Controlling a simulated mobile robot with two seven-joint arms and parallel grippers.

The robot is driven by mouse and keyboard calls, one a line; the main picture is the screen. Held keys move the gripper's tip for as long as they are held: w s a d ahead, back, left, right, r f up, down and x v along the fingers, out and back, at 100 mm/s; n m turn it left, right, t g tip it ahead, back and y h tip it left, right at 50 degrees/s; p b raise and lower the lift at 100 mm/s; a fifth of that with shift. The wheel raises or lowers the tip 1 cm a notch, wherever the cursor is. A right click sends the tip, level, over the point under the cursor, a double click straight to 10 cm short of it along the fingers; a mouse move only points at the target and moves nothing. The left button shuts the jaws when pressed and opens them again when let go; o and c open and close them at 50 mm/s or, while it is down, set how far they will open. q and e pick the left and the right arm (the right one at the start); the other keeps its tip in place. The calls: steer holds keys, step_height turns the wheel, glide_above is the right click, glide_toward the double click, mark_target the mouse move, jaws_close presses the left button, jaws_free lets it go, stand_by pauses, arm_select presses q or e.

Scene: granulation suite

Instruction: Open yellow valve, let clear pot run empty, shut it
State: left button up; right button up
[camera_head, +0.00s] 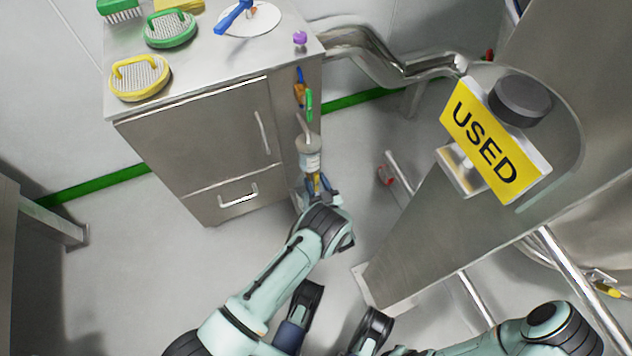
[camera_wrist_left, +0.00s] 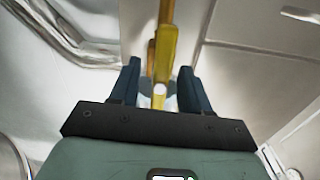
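The clear pot (camera_head: 309,158), with a pale label, is mounted at the right side of the steel cabinet. The yellow valve (camera_head: 317,184) shows just below it, partly hidden by my left gripper (camera_head: 315,192). In the left wrist view the yellow valve handle (camera_wrist_left: 165,52) runs down between the two dark fingers of my left gripper (camera_wrist_left: 160,88). The fingers stand apart, with a visible gap to the handle on the left side. The liquid level in the pot is too small to tell. My right gripper cannot be made out.
The steel cabinet (camera_head: 200,135) carries brushes and a white disc on top. Blue, orange and green fittings (camera_head: 309,103) sit above the pot. A steel vessel with a yellow USED sign (camera_head: 487,145) stands to the right. Open floor lies left of my arm.

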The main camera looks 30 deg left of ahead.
arm_select(q)
steer(key=p+v, duration=0.3)
steer(key=v, duration=1)
steer(key=shift+d, duration=0.15)
arm_select(e)
steer(key=w+r+t, duration=0.2)
steer(key=w+r, duration=0.1)
steer(key=w, duration=0.3)
steer(key=shift+a+r, duration=0.3)
steer(key=shift+a, duration=0.1)
arm_select(q)
steer(key=shift+s, duration=0.1)
arm_select(e)
steer(key=shift+s, duration=0.1)
